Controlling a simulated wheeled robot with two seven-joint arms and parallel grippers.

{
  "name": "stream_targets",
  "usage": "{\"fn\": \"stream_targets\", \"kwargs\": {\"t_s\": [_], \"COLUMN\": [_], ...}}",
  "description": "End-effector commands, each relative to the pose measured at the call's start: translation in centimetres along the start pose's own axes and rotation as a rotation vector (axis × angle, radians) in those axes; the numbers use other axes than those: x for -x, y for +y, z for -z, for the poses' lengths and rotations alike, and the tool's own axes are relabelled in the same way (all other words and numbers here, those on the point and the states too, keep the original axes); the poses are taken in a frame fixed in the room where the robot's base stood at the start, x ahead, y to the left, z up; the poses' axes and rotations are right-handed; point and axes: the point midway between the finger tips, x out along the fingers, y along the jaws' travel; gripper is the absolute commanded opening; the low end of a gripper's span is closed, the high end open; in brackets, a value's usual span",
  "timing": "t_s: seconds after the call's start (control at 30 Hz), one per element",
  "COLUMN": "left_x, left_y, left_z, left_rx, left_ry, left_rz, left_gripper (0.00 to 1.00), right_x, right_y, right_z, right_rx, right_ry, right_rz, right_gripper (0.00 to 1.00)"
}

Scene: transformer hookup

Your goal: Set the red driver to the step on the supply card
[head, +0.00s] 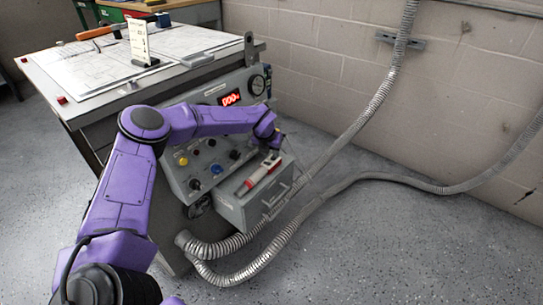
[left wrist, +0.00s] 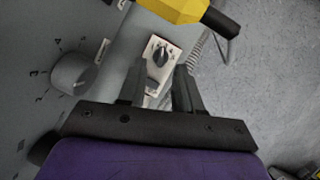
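A red and white tool-like object (head: 258,175), which looks like the red driver, lies along the top of a grey box beside the control panel. The supply card (head: 142,42) stands upright on the desk; its writing is too small to read. My left gripper (head: 271,148) is just above the white end of the driver, pointing down. In the left wrist view its fingers (left wrist: 159,94) are apart, with nothing clearly held. A pale plate with a black dial (left wrist: 160,55) lies just beyond the fingertips; I cannot tell its setting. My right gripper is not in view.
A large grey knob (left wrist: 72,73) and a yellow body with a black end (left wrist: 180,9) are close in the left wrist view. Flexible conduits (head: 270,250) lie by the box; floor at right is clear.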

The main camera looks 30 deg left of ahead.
Motion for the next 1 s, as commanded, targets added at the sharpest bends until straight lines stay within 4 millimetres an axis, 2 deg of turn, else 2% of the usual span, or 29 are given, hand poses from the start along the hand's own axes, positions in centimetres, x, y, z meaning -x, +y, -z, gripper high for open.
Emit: {"fn": "stream_targets", "kwargs": {"t_s": [0.03,0.13,0.43,0.47,0.5,0.57,0.77,1.0], "left_x": [-1.1,-2.0,-2.4,-2.4,-2.4,-2.4,-2.4,-2.6], "left_y": [0.0,0.0,-0.1,-0.1,-0.1,-0.1,0.0,0.3], "left_z": [0.1,0.0,-0.1,-0.1,0.0,0.0,0.0,0.0], "left_rx": [0.000,0.000,0.000,0.000,0.000,0.000,-0.007,-0.175], "left_ry": [0.002,0.000,0.000,0.000,0.000,0.000,0.000,0.001], "left_rz": [-0.001,-0.001,0.001,0.001,0.001,0.001,0.004,0.078], "left_gripper": [0.34,0.34,0.34,0.31,0.18,0.00,0.00,0.00], "right_x": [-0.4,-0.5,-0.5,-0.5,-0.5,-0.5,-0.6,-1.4], "right_y": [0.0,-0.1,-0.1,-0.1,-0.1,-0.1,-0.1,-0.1], "right_z": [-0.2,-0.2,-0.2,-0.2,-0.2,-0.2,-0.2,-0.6], "right_rx": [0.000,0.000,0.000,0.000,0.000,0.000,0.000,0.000], "right_ry": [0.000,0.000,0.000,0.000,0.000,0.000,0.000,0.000], "right_rz": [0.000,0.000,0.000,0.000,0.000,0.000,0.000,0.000], "right_gripper": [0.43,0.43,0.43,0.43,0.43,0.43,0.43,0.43]}}
